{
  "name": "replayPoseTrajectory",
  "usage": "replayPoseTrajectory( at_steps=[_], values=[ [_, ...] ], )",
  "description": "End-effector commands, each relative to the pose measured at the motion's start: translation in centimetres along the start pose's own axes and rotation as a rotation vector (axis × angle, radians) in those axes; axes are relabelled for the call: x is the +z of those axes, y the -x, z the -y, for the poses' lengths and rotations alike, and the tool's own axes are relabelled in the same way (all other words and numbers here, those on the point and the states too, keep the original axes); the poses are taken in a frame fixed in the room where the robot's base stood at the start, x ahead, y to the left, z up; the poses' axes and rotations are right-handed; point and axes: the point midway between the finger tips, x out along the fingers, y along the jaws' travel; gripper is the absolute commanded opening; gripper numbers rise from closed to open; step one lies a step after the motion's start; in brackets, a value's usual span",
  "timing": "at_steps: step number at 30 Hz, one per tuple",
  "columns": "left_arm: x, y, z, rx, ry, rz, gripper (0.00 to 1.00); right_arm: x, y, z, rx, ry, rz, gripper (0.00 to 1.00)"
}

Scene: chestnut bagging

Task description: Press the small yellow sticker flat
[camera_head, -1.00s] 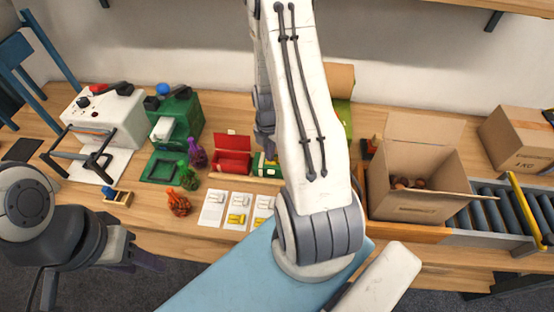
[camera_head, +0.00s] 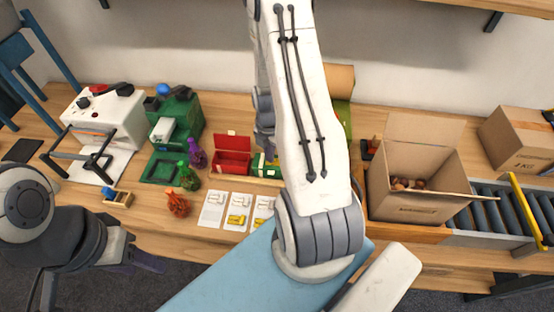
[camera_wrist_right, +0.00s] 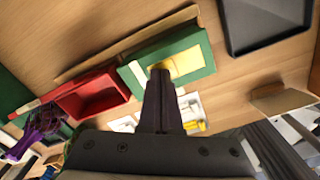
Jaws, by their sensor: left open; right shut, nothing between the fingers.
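In the right wrist view a green box (camera_wrist_right: 203,72) lies on the table with a pale yellow square (camera_wrist_right: 188,62) on its top. A small brighter yellow patch (camera_wrist_right: 157,67), seemingly the sticker, shows right at the tips of my right gripper (camera_wrist_right: 160,74). That gripper is shut with nothing held, its fingers over the box; I cannot tell whether they touch it. In the head view the green box (camera_head: 262,165) is mostly hidden behind my right arm, and the right gripper is hidden. My left gripper (camera_head: 148,262) is open and empty at the table's front edge, far from the box.
An open red box (camera_head: 233,160) stands left of the green box. White cards (camera_head: 213,212) with yellow clips lie in front. Purple, green and orange net bags (camera_head: 178,205) stand further left. A carton of chestnuts (camera_head: 415,205) is at right. A dark tray (camera_wrist_right: 262,25) lies beyond the green box.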

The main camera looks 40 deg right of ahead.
Motion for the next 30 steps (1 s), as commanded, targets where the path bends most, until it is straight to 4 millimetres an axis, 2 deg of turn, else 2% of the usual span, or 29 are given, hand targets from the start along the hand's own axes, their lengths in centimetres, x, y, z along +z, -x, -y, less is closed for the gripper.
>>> replayPoseTrajectory(
  at_steps=[11, 30],
  values=[
    [0.0, 0.3, 0.0, 0.0, 0.0, 0.0, 0.5, -0.1, 0.3, 0.1, -0.002, 0.0, -0.002, 0.0],
    [-0.2, 4.1, -0.3, 0.0, 0.0, 0.0, 0.5, 0.0, 4.9, 0.0, -0.001, 0.0, 0.0, 0.0]
  ],
)
